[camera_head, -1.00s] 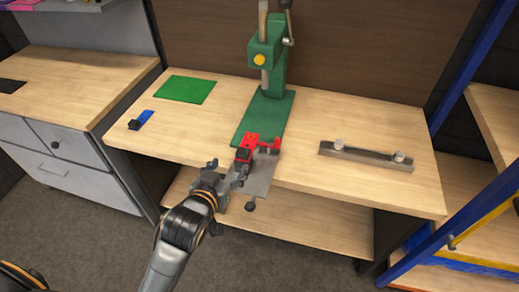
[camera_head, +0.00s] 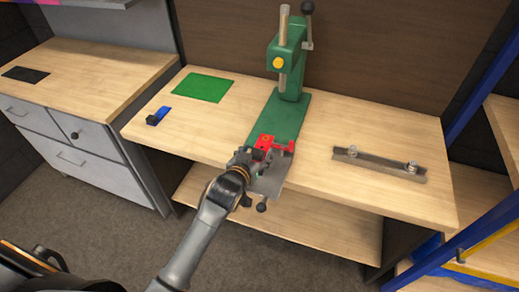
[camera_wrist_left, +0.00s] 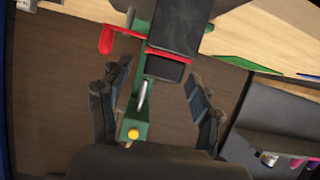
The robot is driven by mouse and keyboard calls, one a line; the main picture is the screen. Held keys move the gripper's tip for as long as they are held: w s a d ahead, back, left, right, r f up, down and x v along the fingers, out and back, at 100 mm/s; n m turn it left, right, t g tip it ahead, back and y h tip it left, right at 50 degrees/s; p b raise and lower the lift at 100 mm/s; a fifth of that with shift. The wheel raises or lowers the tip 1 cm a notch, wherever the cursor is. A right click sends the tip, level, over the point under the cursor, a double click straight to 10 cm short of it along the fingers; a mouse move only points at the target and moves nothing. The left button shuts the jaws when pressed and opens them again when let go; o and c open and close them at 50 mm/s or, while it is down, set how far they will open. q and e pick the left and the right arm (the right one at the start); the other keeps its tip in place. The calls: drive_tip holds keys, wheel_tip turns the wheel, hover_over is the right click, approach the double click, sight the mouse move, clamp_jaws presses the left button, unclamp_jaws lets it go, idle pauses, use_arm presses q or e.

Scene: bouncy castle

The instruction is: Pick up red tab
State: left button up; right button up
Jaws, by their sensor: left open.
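The red tab (camera_head: 268,142) lies at the front end of the green press base, by the table's front edge. In the left wrist view the red tab (camera_wrist_left: 107,40) shows as a hooked red piece beside a black block (camera_wrist_left: 180,27). My left gripper (camera_head: 255,158) is at the near side of the red tab and partly hides it. In the wrist view its two fingers (camera_wrist_left: 157,92) are spread apart, with the black block's end reaching toward the gap between them. I cannot tell whether they touch it. My right gripper is not in view.
A green press (camera_head: 288,62) stands behind the tab, and a grey metal plate (camera_head: 269,183) juts over the table's front edge. A blue tab (camera_head: 160,115) and green sheet (camera_head: 204,87) lie left. A metal bar (camera_head: 378,163) lies right. Bare wood lies between.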

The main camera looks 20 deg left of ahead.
use_arm(q)
drive_tip(key=shift+x, duration=0.95)
drive_tip(key=shift+r, duration=0.1)
clamp_jaws()
